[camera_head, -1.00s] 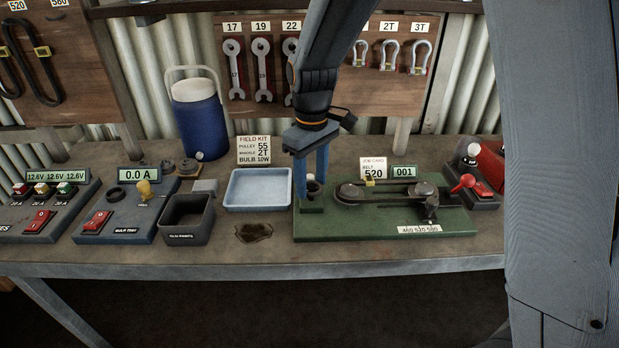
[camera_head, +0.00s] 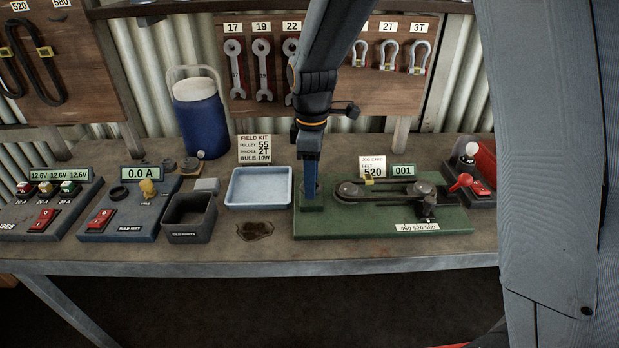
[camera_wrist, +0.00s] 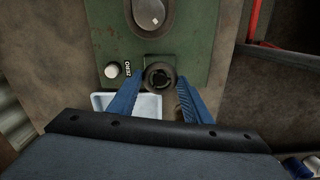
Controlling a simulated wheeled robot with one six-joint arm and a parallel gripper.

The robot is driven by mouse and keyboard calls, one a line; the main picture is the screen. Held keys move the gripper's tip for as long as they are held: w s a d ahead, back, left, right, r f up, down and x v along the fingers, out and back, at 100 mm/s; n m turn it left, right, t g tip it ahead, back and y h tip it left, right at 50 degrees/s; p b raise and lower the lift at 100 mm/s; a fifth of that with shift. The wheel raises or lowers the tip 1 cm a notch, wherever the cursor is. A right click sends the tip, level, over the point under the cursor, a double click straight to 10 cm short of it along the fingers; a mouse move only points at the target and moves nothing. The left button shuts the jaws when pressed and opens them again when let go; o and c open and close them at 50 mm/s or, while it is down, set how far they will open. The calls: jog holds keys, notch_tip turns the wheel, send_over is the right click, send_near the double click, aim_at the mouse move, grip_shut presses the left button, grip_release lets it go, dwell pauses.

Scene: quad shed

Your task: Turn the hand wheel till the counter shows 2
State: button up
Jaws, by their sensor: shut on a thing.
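The counter (camera_head: 403,171) at the back of the green belt rig (camera_head: 385,225) reads 001. The hand wheel (camera_wrist: 159,76) is a small dark round knob at one end of the rig in the wrist view. My gripper (camera_head: 311,195) points straight down over the rig's left end. In the wrist view its two blue fingers (camera_wrist: 160,82) are on either side of the hand wheel, shut on it. In the head view the fingers line up edge-on and mostly hide the wheel.
A belt on two pulleys (camera_head: 385,192) lies right of my gripper, with a red-handled switch (camera_head: 461,183) beyond. A job card (camera_head: 372,168) reads belt 520. A pale blue tray (camera_head: 232,204) and dark bin (camera_head: 170,235) stand left. A white button (camera_wrist: 112,71) is close by the wheel.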

dwell(0.4)
jog(key=o, duration=1.1)
jog(key=shift+c, duration=0.2)
notch_tip(320, 180, up, 8)
jog(key=b, duration=0.2)
jog(key=s+d+f+m, duration=0.3)
jog(key=s+d+m, duration=0.2)
jog(key=s+d+f+m+t, duration=0.1)
jog(key=s+d+f+m, duration=0.2)
jog(key=s+d+m, duration=0.2)
jog(key=s+d+f+m, duration=0.3)
jog(key=s+d+m, duration=0.1)
jog(key=s+m, duration=0.1)
jog(key=shift+s+d+m, duration=0.15)
jog(key=shift+d+m, duration=0.25)
